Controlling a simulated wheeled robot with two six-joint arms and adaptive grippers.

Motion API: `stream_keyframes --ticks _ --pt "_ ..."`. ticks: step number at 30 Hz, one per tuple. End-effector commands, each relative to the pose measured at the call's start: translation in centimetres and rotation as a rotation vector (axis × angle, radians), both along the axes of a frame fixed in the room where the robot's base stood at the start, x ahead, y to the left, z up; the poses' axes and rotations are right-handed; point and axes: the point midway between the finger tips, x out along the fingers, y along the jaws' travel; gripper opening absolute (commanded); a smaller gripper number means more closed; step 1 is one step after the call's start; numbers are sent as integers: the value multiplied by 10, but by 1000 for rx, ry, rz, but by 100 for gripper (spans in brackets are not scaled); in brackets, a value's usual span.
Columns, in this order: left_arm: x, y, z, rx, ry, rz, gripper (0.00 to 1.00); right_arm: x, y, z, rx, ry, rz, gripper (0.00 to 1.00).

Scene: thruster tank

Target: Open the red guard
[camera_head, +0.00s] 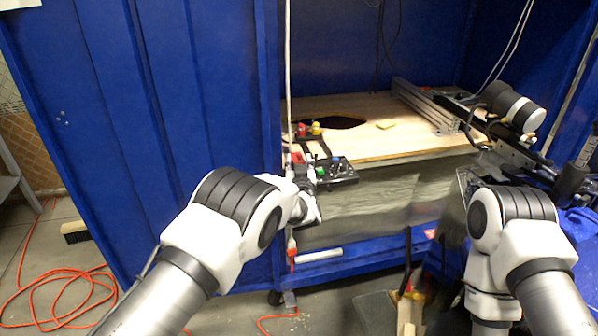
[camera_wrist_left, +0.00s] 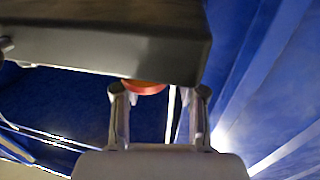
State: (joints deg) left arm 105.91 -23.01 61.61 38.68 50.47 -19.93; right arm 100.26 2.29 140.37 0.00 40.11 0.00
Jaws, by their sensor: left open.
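A dark control box (camera_head: 338,171) with small knobs and switches sits at the front left edge of the wooden bench top. A small red part (camera_head: 297,158) shows at its left end; I cannot tell for sure if it is the red guard. My left gripper (camera_head: 311,182) is at the box's left end, largely hidden by my wrist. In the left wrist view my left gripper (camera_wrist_left: 159,98) is open, with a dark box (camera_wrist_left: 110,45) above the fingers. My right gripper is out of view.
A blue cabinet door (camera_head: 120,120) stands open at the left. The wooden top (camera_head: 400,145) carries a metal rail (camera_head: 425,105) and a black-and-white cylinder (camera_head: 513,105) at the right. An orange cable (camera_head: 60,290) lies on the floor.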

Motion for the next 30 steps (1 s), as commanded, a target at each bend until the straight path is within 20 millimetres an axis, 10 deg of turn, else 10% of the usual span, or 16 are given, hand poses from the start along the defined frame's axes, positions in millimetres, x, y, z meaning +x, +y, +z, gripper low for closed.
stream_keyframes --ticks 5,9,16,30 --pt "0 0 1 0 0 0 41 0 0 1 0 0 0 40" --pt "0 0 1 0 0 0 0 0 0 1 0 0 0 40" --pt "2 1 10 -11 37 1 0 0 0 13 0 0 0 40" --pt "23 9 33 -144 443 6 0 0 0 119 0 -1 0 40"
